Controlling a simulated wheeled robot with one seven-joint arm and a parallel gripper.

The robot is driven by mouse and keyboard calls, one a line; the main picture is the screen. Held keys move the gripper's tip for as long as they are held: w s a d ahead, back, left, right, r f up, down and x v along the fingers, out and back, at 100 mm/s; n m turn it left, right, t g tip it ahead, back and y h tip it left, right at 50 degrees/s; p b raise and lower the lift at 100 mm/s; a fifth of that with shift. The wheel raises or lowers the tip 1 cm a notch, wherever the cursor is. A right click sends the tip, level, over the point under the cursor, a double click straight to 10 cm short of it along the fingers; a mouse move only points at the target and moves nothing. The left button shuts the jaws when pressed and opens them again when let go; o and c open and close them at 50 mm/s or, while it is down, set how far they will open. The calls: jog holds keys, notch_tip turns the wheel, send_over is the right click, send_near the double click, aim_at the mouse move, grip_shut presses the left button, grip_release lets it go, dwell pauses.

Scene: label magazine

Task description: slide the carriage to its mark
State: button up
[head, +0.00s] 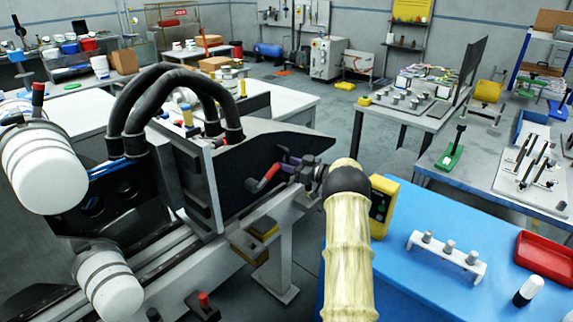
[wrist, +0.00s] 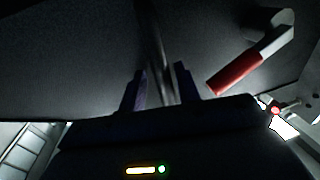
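A black carriage body (head: 265,150) with a sloping top sits on the long grey rail of the machine. A lever with a red grip (head: 264,178) is on its near face; the red grip (wrist: 234,74) also shows at upper right in the wrist view. My gripper (head: 288,160) is close to that face, right of the lever. In the wrist view my gripper (wrist: 160,88) has its two dark purple fingers apart, with a grey bar (wrist: 153,45) between them. A gap shows on the bar's left side. I cannot make out the mark.
A blue-topped bench (head: 420,265) at right holds a white rack with several grey pegs (head: 447,255), a red tray (head: 545,262) and a yellow box (head: 382,205) close to my arm. Black hoses (head: 165,90) arch over the machine at left.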

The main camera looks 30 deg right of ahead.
jog(key=shift+s+d+r, duration=0.15)
jog(key=shift+s+d, duration=0.1)
jog(key=shift+d, duration=0.3)
send_near(278, 133)
jog(key=x, duration=0.5)
jog(key=shift+a, duration=0.2)
jog(key=shift+w, duration=0.1)
